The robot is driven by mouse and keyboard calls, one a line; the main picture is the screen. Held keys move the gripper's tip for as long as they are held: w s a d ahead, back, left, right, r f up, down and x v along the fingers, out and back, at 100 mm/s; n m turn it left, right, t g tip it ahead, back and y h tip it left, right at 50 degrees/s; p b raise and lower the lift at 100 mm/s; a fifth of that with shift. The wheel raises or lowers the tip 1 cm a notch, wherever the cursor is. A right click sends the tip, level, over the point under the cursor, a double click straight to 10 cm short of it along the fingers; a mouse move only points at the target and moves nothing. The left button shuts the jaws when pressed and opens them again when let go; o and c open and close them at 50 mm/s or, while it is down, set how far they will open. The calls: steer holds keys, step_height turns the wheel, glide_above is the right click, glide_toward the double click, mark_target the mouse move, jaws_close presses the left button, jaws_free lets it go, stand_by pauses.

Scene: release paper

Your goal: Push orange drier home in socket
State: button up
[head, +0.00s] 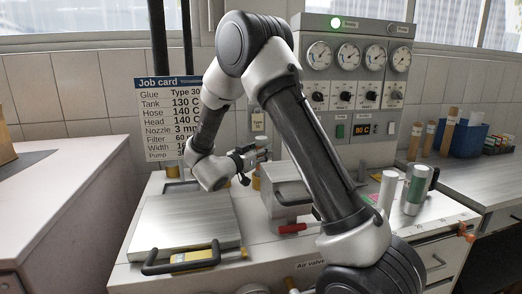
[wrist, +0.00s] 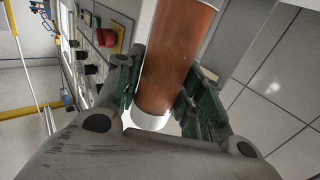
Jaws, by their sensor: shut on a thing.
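The orange drier (wrist: 180,50) is a translucent orange-brown cylinder with a white end cap (wrist: 150,120), seen in the wrist view. My gripper (wrist: 167,88) is shut on it, with one green-padded finger on each side. In the head view my gripper (head: 250,156) is at the back of the machine top, below the right edge of the job card. The drier cannot be made out clearly there. The socket is not clearly seen in either view, and the drier's far end runs out of the wrist view.
A metal lid (head: 188,222) with a black handle lies at front left, and a grey metal block (head: 290,193) stands right of my gripper. The gauge panel (head: 355,75) and job card (head: 172,118) stand behind. A green-banded canister (head: 416,190) stands at right.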

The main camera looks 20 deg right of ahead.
steer(key=shift+f, duration=0.95)
steer(key=o, duration=1.3)
steer(key=shift+c, duration=0.2)
steer(key=v, duration=1.2)
